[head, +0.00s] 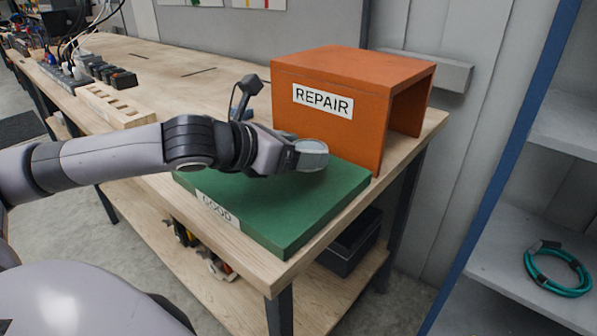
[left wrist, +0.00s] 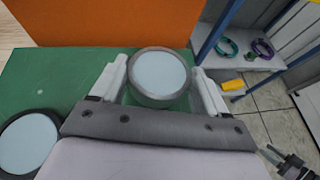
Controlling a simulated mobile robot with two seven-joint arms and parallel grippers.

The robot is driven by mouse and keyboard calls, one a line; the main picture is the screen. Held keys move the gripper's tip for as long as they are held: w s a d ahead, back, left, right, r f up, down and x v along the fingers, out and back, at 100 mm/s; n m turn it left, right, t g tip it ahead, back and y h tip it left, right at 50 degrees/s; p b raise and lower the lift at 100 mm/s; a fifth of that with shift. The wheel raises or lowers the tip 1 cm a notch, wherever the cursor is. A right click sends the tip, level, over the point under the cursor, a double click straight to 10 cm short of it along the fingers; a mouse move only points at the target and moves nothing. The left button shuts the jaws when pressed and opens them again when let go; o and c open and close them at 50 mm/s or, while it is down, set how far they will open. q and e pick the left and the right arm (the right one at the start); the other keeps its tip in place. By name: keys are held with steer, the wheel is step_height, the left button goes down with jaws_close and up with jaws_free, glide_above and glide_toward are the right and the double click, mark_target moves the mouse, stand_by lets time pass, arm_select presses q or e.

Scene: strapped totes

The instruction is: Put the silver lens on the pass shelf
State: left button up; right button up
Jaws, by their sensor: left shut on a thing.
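My left gripper (head: 304,155) is shut on the silver lens (head: 313,147), a round piece with a grey rim and a pale glass face. In the left wrist view the silver lens (left wrist: 160,75) sits between the two pale fingers of the gripper (left wrist: 163,88). It is over the back right part of the flat green platform (head: 300,222), whose front label reads GOOD. Whether it touches the platform is unclear. A second, dark-rimmed lens (left wrist: 28,145) lies on the green platform, hidden behind my arm in the head view. My right gripper is not clearly seen.
An orange box marked REPAIR (head: 330,75), open at its right side, stands just behind the green platform. The wooden bench (head: 190,62) carries a wooden block with holes (head: 113,105) at the left. A rack with coiled teal cable (head: 556,272) stands at the right.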

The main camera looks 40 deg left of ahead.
arm_select(q)
step_height(320, 180, down, 3)
steer(key=shift+b, duration=0.5)
steer(key=shift+f, duration=0.15)
steer(key=o, duration=1.2)
steer(key=shift+f, duration=0.1)
steer(key=shift+s+a+r+b, duration=0.25)
steer(key=shift+s+r+b, duration=0.05)
steer(key=shift+s, duration=0.2)
steer(key=shift+b+v, duration=0.45)
steer(key=shift+v, duration=0.5)
steer(key=shift+b+v, duration=0.95)
steer(key=shift+v, duration=1.95)
steer(key=shift+s+a+b, duration=0.1)
steer(key=shift+s+b, duration=0.3)
steer(key=shift+b, duration=0.45)
steer(key=shift+s+a+r+b, duration=0.25)
steer(key=shift+s+b, duration=0.2)
steer(key=shift+b, duration=0.4)
steer(key=shift+s+r+b, duration=0.25)
steer(key=shift+s+b, duration=0.15)
steer(key=shift+b, duration=0.2)
steer(key=shift+s+d+r, duration=0.1)
steer(key=shift+s+r, duration=0.05)
